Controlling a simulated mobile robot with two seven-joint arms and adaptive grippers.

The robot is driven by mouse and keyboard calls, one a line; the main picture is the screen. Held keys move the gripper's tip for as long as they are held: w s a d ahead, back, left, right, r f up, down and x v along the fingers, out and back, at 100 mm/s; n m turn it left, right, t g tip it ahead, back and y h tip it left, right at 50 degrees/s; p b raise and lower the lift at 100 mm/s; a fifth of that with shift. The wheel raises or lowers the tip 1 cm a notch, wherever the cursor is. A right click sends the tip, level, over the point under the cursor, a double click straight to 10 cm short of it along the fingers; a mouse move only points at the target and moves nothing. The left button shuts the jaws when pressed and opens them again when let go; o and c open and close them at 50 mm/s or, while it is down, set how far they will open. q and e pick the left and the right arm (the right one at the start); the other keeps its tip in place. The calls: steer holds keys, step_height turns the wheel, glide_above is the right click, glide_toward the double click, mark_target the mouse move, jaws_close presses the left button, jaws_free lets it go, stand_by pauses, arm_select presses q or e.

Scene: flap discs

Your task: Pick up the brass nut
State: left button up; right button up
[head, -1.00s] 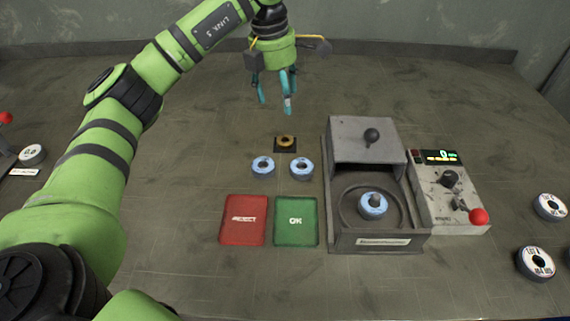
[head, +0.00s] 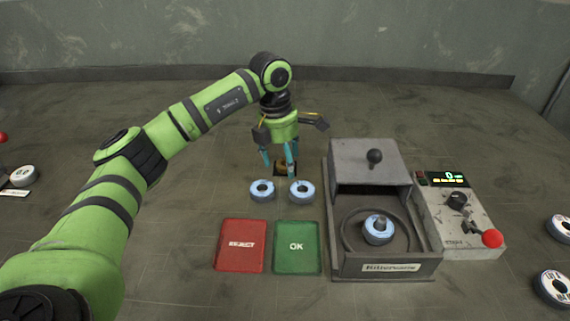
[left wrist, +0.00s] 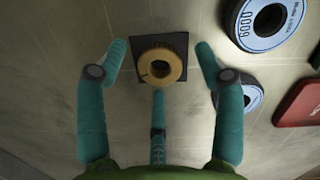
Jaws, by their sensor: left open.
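The brass nut (left wrist: 160,67) is a round golden ring with a hole, lying on a small dark square pad (left wrist: 178,43) in the left wrist view. In the head view the nut (head: 283,168) shows partly, behind the fingers of my left gripper. My left gripper (head: 279,173) is open and points down just above the nut. In the left wrist view its teal fingers (left wrist: 158,84) are spread around the nut, with a gap on each side. It holds nothing. My right gripper is not in view.
Two blue discs (head: 262,190) (head: 302,191) lie close in front of the pad. Red REJECT (head: 241,262) and green OK (head: 296,263) trays lie nearer. A grey open-lidded box (head: 343,262) holds another disc, beside a control panel (head: 470,243). Floor behind the gripper is clear.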

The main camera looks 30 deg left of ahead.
arm_select(q)
steer(key=c, duration=1.3)
